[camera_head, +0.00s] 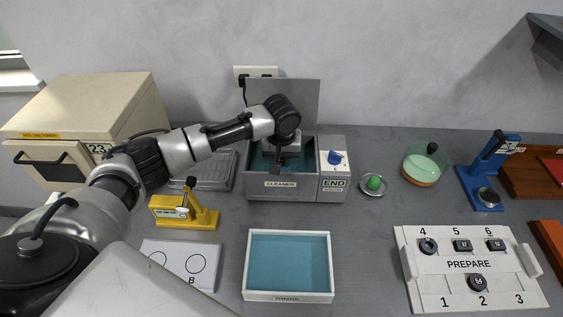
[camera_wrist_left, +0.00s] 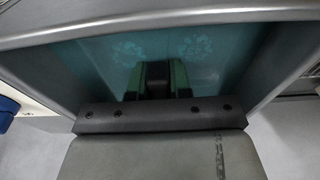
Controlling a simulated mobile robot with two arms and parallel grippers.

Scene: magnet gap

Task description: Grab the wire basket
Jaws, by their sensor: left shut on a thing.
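The grey cleaner (camera_head: 282,188) stands open at the back of the bench with its lid (camera_head: 300,100) raised and a teal inside. My left gripper (camera_head: 278,168) reaches down into the tank from above. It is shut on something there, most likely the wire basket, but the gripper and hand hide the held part. No basket wires can be made out clearly. In the left wrist view the dark fingers (camera_wrist_left: 160,80) are close together, with the teal tank interior (camera_wrist_left: 215,65) around them. My right gripper is not in view.
A ribbed metal tray (camera_head: 212,175) and a yellow stand (camera_head: 185,212) are left of the cleaner. A teal rinse tray (camera_head: 246,262) is in front. A green knob on a dish (camera_head: 373,191), a glass bowl (camera_head: 425,165) and the PREPARE panel (camera_head: 465,245) are to the right.

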